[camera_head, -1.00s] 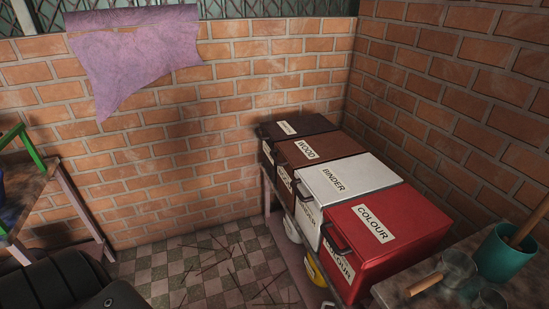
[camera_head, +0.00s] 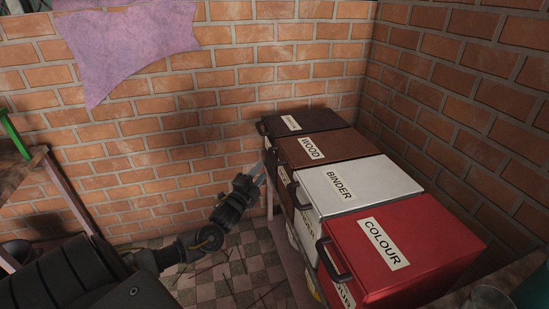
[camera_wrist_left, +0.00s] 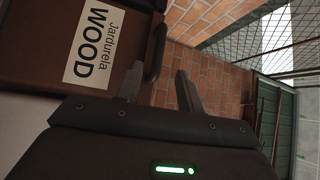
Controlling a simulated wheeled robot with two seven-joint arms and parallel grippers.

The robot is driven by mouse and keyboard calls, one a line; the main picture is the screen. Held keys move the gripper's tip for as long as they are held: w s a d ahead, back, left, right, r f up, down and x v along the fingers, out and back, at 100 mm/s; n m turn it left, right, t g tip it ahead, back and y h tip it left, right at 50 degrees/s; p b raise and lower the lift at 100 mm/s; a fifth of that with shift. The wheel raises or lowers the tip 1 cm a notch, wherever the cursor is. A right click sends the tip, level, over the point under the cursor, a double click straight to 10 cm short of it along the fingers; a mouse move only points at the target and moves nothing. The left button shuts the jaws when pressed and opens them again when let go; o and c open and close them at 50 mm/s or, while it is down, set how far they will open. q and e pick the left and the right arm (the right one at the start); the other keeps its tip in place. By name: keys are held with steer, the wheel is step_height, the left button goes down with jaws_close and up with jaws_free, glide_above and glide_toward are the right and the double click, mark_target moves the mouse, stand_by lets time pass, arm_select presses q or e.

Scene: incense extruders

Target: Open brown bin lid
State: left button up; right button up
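The brown bin (camera_head: 342,142) with the WOOD label stands in the row by the wall, its lid shut. Its front handle (camera_head: 283,173) faces left. In the left wrist view the brown bin's front (camera_wrist_left: 38,55), its label and its dark handle (camera_wrist_left: 155,55) show close up, at the upper left. My left gripper (camera_head: 259,172) is in front of the bins, just left of the brown one. In the wrist view its two fingers (camera_wrist_left: 159,72) are apart. The handle shows between and beyond them; contact cannot be told. My right gripper is not in view.
A darker bin (camera_head: 325,121) stands behind the brown one. The white BINDER bin (camera_head: 375,178) and red COLOUR bin (camera_head: 430,245) stand nearer, lids shut. A brick wall rises behind them. A teal cup (camera_head: 532,290) is at lower right. The tiled floor (camera_head: 235,275) has scattered sticks.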

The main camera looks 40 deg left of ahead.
mark_target(272, 154)
arm_select(q)
steer(key=x, duration=1)
steer(key=shift+w, duration=0.25)
jaws_close()
